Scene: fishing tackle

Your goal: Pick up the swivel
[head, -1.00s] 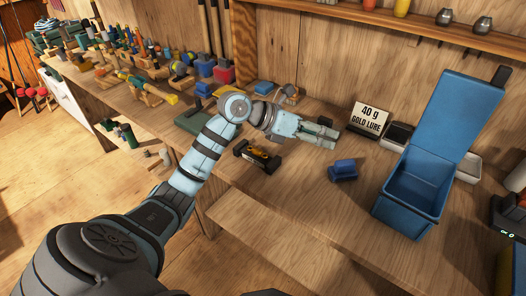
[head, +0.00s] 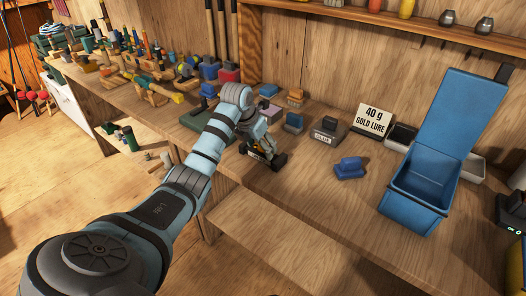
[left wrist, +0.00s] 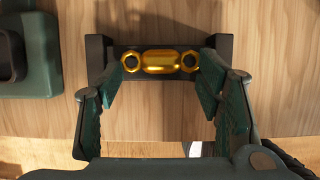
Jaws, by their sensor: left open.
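The gold swivel (left wrist: 160,61) has a ring at each end and a rounded middle. It lies in a black holder (left wrist: 222,45) on the bench, seen from above in the left wrist view. The black holder also shows in the head view (head: 279,161), mostly behind my gripper, and the swivel is hard to make out there. My left gripper (left wrist: 160,80) is open, with one finger towards each end of the swivel. It also shows over the holder in the head view (head: 264,148). I cannot tell if the fingers touch anything. My right gripper is out of view.
A green block (left wrist: 30,55) stands left of the holder. The bench's front edge is close to the holder.

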